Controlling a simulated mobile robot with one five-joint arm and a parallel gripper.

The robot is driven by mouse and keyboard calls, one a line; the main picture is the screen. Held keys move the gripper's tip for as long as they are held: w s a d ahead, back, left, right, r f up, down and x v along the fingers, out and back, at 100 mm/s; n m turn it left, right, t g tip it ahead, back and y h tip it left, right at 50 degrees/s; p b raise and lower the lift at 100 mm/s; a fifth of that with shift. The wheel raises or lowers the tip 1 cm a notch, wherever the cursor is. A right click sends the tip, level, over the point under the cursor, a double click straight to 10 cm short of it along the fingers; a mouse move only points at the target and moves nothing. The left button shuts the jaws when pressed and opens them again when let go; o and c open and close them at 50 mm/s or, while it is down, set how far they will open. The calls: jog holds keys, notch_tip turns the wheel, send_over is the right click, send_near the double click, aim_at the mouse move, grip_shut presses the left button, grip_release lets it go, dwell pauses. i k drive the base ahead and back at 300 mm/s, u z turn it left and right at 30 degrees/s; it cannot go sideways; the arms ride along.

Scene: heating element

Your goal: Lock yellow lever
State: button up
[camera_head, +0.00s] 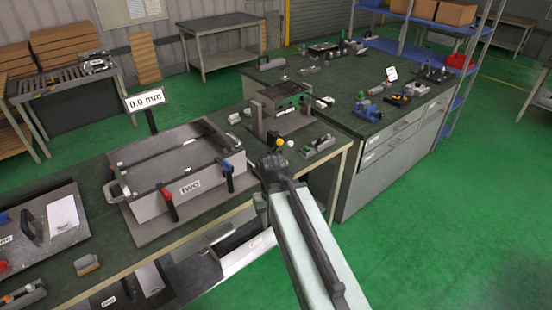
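A small yellow knob (279,142), which looks like the end of the yellow lever, shows just beyond my gripper. The rest of that lever is hidden or too small to make out. My gripper (273,160) is at the front edge of the bench, at the end of my arm reaching up from the bottom of the picture. It is dark and small, right in front of the yellow knob. I cannot tell whether it touches the knob or whether its fingers are open. A small white knob (290,143) shows beside the yellow one.
A metal box fixture (150,207) with a red handle (169,204) and a blue handle (228,176) stands left of my gripper. A dark upright fixture (258,122) stands behind it, and a small clamp (320,146) lies right. The green floor (430,220) at right is clear.

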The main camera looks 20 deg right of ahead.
aim_at(279, 143)
jog(key=z, duration=0.3)
jog(key=i, duration=0.5)
jog(key=u, duration=1.05)
jog(key=k, duration=0.55)
jog(key=u, duration=0.2)
jog(key=i, duration=0.5)
jog(key=z, duration=0.05)
